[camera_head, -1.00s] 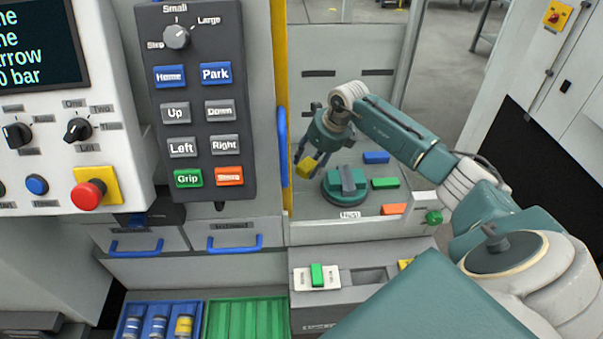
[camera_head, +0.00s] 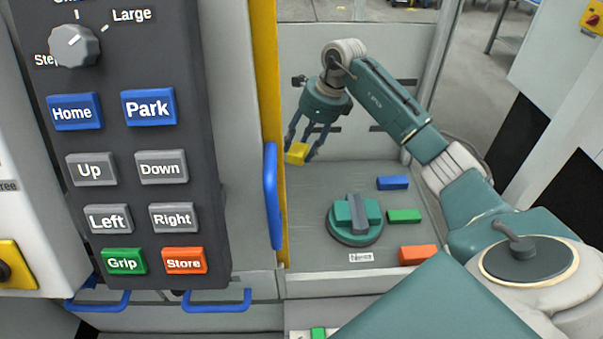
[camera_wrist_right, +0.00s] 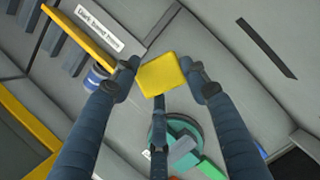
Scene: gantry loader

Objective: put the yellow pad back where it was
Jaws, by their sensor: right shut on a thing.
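The yellow pad (camera_head: 297,153) is held between the fingertips of my right gripper (camera_head: 302,150), above the grey bench surface, up and to the left of the round teal fixture (camera_head: 354,222). In the right wrist view the pad (camera_wrist_right: 162,75) sits between the fingers of my right gripper (camera_wrist_right: 163,78), with the teal fixture (camera_wrist_right: 178,145) below it in the picture. A blue pad (camera_head: 393,183), a green pad (camera_head: 404,216) and an orange pad (camera_head: 417,254) lie in a row right of the fixture. My left gripper is not in view.
A hanging control pendant (camera_head: 140,190) with labelled buttons fills the left. A yellow post (camera_head: 267,100) and a blue handle (camera_head: 272,195) border the bench's left side. A panel (camera_head: 330,65) stands behind the bench.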

